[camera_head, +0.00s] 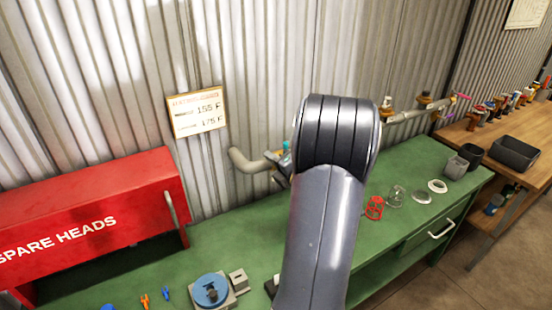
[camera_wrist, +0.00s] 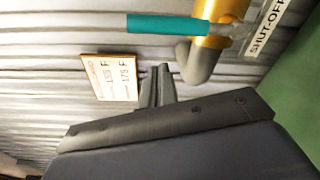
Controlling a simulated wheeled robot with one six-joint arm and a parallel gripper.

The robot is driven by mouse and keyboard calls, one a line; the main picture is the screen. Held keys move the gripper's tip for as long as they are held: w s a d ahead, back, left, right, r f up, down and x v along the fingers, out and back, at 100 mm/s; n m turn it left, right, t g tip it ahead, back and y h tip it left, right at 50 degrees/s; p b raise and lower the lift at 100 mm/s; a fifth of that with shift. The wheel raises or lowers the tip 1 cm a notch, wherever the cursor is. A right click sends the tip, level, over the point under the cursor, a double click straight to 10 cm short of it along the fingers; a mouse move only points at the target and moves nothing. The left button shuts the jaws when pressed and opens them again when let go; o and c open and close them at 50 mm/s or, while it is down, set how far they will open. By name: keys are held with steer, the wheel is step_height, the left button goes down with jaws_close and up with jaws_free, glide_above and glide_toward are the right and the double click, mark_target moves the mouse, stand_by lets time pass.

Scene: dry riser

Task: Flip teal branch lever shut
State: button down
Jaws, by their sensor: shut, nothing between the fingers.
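The teal lever (camera_wrist: 172,26) sticks out to the left from a brass valve body (camera_wrist: 212,38) at the top of the wrist view. A grey bent pipe (camera_wrist: 197,66) joins the valve below. In the head view only a small teal bit of the lever (camera_head: 286,146) shows beside my arm, which hides most of the valve. My gripper (camera_wrist: 157,70) is shut and empty. In the wrist view its fingertips lie below the lever and left of the pipe, with a visible gap to the lever.
A SHUT-OFF label (camera_wrist: 268,28) is right of the valve. A temperature sign (camera_head: 198,111) hangs on the corrugated wall. A red SPARE HEADS cabinet (camera_head: 90,215) stands left on the green bench (camera_head: 235,235). Red and wire cages (camera_head: 374,207) lie right of my arm.

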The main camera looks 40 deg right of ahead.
steer(key=s+a+b, duration=0.1)
steer(key=s+b, duration=0.1)
steer(key=s, duration=0.7)
steer(key=shift+s, duration=0.4)
steer(key=shift+a, duration=0.15)
